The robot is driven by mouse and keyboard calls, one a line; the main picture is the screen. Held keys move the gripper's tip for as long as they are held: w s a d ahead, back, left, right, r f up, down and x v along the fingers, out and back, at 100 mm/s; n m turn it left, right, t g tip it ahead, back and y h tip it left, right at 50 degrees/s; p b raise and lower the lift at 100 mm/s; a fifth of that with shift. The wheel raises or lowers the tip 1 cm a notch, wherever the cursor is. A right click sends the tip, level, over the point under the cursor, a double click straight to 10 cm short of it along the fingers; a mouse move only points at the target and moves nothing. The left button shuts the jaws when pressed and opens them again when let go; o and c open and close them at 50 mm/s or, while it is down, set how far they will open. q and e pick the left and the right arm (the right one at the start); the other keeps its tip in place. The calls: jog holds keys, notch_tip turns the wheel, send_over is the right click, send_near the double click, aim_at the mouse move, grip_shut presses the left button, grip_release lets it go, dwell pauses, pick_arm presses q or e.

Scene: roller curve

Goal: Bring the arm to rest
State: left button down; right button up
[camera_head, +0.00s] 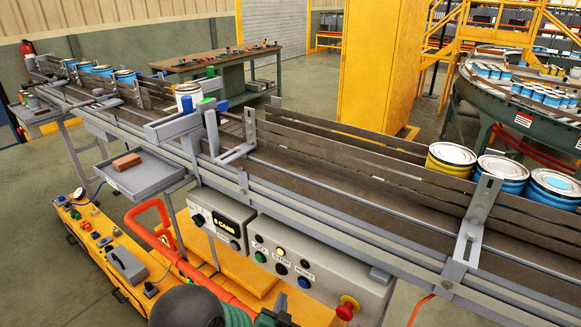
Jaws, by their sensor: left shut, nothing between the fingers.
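My left arm shows only at the bottom edge, as a dark rounded link and a ribbed green part. My left gripper (272,318) is a small dark green shape cut off by the bottom edge, below the conveyor's control box (290,262). It is shut and empty, apart from the conveyor and the cans. My right gripper is not in view.
An orange tube (160,240), a grey tray (146,172) and a yellow cart (100,245) are nearby.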

pick_arm(q)
jog(key=s+a+r+n+g+p, duration=0.1)
jog(key=s+a+r+n+g, duration=0.1)
jog(key=s+a, duration=0.4)
jog(key=s+a+r+n+g+p, duration=0.1)
jog(key=s+a+r+g, duration=0.3)
jog(key=s, duration=0.6)
jog(key=s+a+r+n+g+y+p, duration=0.1)
jog(key=s+a+r+n+g+p, duration=0.1)
jog(key=s+a+g, duration=0.3)
jog(key=s+a+r+n, duration=0.1)
jog(key=s+a, duration=0.1)
jog(key=a, duration=0.1)
jog(key=shift+s+n+g, duration=0.4)
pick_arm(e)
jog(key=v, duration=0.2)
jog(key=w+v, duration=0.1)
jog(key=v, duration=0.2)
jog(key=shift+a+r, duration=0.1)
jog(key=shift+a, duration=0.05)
